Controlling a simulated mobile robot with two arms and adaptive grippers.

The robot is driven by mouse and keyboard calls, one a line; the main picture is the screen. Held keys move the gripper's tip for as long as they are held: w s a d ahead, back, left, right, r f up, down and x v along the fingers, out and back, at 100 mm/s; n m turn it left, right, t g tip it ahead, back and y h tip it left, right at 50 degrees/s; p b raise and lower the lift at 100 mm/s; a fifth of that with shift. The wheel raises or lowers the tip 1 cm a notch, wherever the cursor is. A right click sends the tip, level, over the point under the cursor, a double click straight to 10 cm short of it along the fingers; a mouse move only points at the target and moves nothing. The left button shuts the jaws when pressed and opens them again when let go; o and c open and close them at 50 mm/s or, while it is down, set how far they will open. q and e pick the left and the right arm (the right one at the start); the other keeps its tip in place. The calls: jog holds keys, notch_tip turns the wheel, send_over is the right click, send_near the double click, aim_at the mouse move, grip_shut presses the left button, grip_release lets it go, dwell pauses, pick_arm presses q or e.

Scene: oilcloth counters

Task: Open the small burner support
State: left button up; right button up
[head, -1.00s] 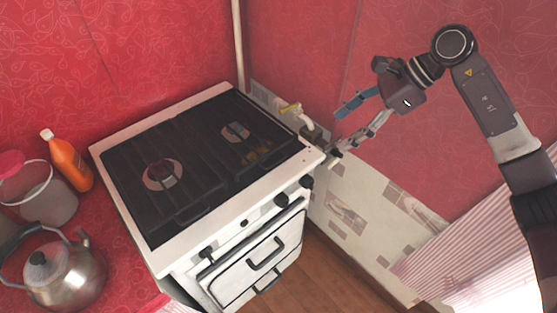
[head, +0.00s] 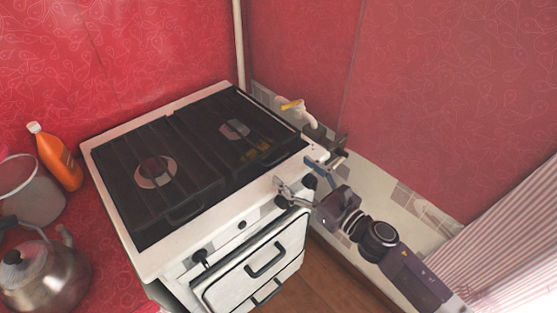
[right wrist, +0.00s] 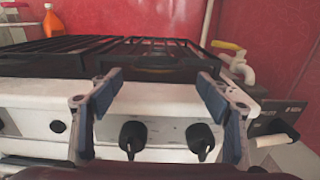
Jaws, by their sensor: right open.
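The stove (head: 151,262) has two dark burner supports lying flat on its top. The right support (head: 262,142), over the smaller burner, also shows in the right wrist view (right wrist: 150,55). The left support (head: 185,190) covers the larger burner. My right gripper (head: 294,172) is open and empty at the stove's front right corner, just in front of the right support. In the right wrist view its two fingers (right wrist: 159,80) are spread either side of the support's front edge, with no clear contact. My left gripper is not in view.
Black knobs (right wrist: 132,138) sit on the stove front below my right gripper. A yellow-handled tap (head: 297,107) is at the right wall beside the stove. A kettle (head: 45,270), a pot (head: 30,195) and an orange bottle (head: 57,160) stand on the left counter.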

aim_at(278, 158)
jog(key=x, duration=0.6)
jog(key=shift+w+a+p, duration=0.25)
jog(key=shift+a+p, duration=0.05)
jog(key=shift+p, duration=0.1)
